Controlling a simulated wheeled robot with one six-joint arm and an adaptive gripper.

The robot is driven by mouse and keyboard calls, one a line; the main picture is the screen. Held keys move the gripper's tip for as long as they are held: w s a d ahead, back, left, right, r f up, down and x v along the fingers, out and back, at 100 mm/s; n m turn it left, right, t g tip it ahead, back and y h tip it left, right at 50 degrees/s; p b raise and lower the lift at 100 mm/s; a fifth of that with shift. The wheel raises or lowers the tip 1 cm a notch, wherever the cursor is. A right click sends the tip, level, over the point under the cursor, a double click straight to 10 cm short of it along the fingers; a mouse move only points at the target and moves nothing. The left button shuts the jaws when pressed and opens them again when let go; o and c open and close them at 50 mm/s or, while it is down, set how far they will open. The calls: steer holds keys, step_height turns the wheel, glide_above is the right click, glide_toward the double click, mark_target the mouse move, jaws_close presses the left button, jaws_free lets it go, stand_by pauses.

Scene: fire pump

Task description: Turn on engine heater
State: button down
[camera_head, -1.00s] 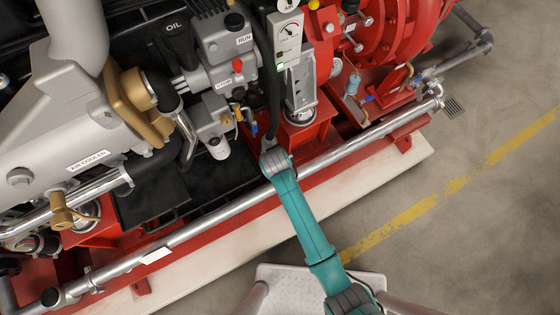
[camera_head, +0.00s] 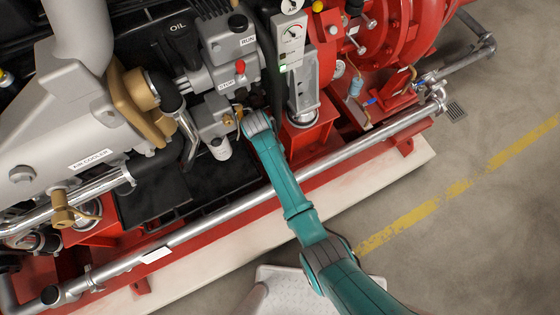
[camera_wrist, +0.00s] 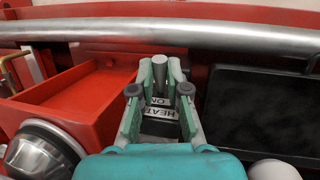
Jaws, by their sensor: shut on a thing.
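The heater switch is a small grey metal lever (camera_wrist: 159,68) above a label plate (camera_wrist: 159,108) in the wrist view. In the head view my teal arm ends beside the grey engine housing (camera_head: 213,118), below the STOP label. The fingers and the lever are hidden there behind my wrist.
A long silver pipe (camera_head: 340,152) runs along the front of the red frame and crosses the top of the wrist view (camera_wrist: 120,32). A gauge panel (camera_head: 291,38) stands right of the engine. Open floor (camera_head: 480,215) lies to the right.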

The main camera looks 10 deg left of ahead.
steer(key=c, duration=1.2)
jaws_free()
steer(key=shift+f, duration=0.1)
